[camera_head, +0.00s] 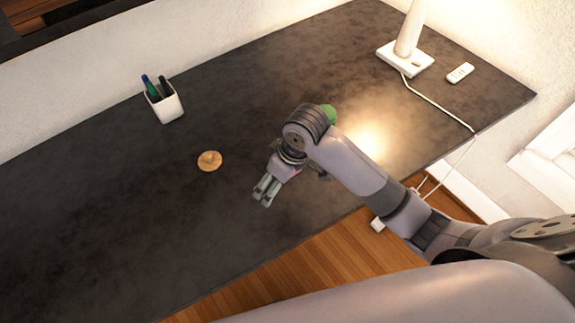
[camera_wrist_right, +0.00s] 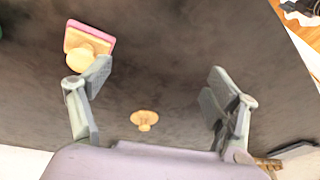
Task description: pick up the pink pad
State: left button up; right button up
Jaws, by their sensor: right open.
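The pink pad (camera_wrist_right: 90,38) lies on the dark desk in the right wrist view, at the upper left, with a round wooden knob on it. It is just beyond the left finger, not between the fingers. In the head view only a sliver of pink shows beside my right wrist, and most of the pad is hidden there. My right gripper (camera_head: 265,190) is over the desk with its fingers apart and empty; it also shows in the right wrist view (camera_wrist_right: 158,80). My left gripper is out of view.
A round wooden piece (camera_head: 209,161) lies on the desk (camera_head: 90,220) left of my right gripper. A white pen cup (camera_head: 166,104) stands at the back. A green object (camera_head: 328,113) is partly hidden behind my arm. A lamp (camera_head: 405,55) and a remote (camera_head: 460,73) are at right.

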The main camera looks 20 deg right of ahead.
jog(key=w+d+r+n+g+h, duration=0.1)
jog(key=w+d+r+h, duration=0.3)
jog(key=w+r, duration=0.5)
jog(key=shift+y, duration=0.7)
jog(key=f, duration=0.3)
jog(key=d+f+p, duration=0.1)
jog(key=f, duration=0.3)
jog(key=s+f+p, duration=0.1)
jog(key=f, duration=0.2)
jog(key=shift+s+d+f, duration=0.1)
jog(key=shift+d+f, duration=0.1)
jog(key=shift+f, duration=0.05)
jog(key=f, duration=0.1)
jog(key=f+p, duration=0.1)
jog(key=f, duration=0.2)
jog(key=shift+w+a+f, duration=0.1)
jog(key=shift+w+f, duration=0.1)
jog(key=shift+w, duration=0.05)
jog(key=shift+f, duration=0.55)
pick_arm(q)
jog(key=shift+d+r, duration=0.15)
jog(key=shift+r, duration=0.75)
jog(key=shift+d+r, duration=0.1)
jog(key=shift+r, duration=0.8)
pick_arm(e)
jog(key=c, duration=1.1)
